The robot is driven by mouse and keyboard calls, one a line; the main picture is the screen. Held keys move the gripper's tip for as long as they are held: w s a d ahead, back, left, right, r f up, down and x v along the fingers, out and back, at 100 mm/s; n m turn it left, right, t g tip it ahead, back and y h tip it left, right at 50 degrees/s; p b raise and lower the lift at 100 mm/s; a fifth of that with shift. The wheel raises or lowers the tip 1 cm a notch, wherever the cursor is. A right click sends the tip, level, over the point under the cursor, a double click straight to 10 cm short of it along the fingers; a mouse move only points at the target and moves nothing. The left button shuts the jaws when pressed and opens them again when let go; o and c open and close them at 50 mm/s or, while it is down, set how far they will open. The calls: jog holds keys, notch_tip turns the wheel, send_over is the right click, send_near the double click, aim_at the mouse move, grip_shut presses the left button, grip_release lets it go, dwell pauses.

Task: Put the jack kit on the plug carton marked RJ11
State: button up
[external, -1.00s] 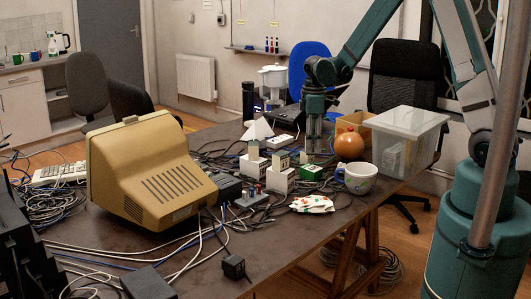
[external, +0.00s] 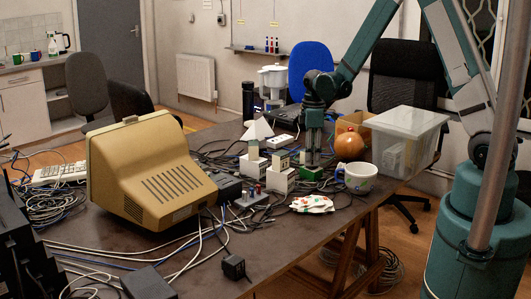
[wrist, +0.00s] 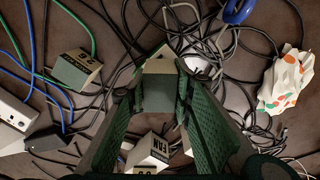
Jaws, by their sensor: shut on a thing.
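My gripper (external: 313,160) points straight down among the small boxes on the table. In the wrist view its jaws (wrist: 158,100) are shut on a small green and off-white box (wrist: 157,92), which I take to be the jack kit; no marking on it is readable. In the external view this green box (external: 311,173) sits low at the fingertips, partly covered. A white carton (external: 283,178) stands just left of it; a lettered carton also shows below the jaws in the wrist view (wrist: 150,148). Another green-and-beige carton (wrist: 77,70) lies left there. I cannot tell which is marked RJ11.
A white mug (external: 358,177) and a red-dotted cloth item (external: 312,204) lie close to my gripper. A round orange-brown pot (external: 349,146) and a clear bin (external: 408,130) stand to the right. Another carton with a block on it (external: 253,160) stands left. Loose cables cover the table.

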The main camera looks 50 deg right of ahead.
jog(key=shift+f, duration=0.25)
jog(key=shift+f, duration=0.15)
jog(key=o, duration=0.9)
jog(key=shift+r+p, duration=0.75)
jog(key=shift+r, duration=5.45)
